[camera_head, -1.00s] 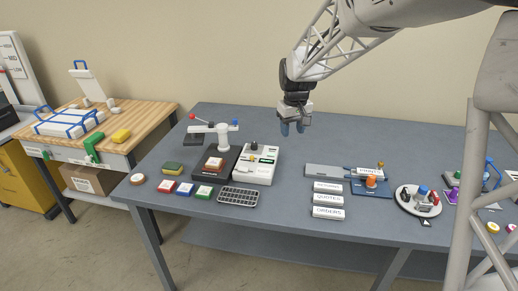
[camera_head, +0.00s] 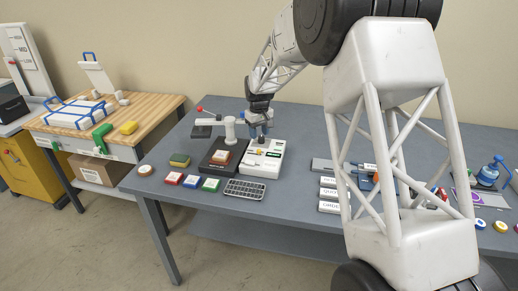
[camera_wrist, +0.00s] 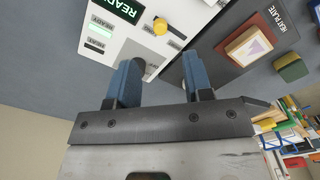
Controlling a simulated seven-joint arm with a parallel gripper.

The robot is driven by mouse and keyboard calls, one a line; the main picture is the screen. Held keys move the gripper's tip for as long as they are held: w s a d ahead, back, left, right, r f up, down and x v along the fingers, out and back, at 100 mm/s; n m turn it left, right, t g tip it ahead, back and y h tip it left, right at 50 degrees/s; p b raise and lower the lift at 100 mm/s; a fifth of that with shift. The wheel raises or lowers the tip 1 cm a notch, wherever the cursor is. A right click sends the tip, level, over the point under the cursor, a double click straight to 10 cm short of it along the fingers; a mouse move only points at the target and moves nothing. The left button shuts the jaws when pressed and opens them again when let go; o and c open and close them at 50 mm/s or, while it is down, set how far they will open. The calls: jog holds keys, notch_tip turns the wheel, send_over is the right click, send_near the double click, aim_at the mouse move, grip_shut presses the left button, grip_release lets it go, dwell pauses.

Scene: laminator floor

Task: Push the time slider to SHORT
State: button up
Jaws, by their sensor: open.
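I cannot tell for sure which control is the time slider, and no SHORT mark is legible. My gripper (camera_head: 260,132) is over the back of the box. In the wrist view its two blue fingers (camera_wrist: 160,80) are apart, with a dark round part partly hidden beside the left finger.
The dark heat plate (camera_wrist: 218,68) with a brown block adjoins the box. A keypad-like grid (camera_head: 244,190) and coloured blocks (camera_head: 191,181) lie in front. My arm hides much of the right side.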

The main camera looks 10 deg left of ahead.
aim_at(259, 150)
jog(key=shift+f, duration=0.1)
dwell(0.3)
jog(key=shift+f, duration=3.8)
grip_shut()
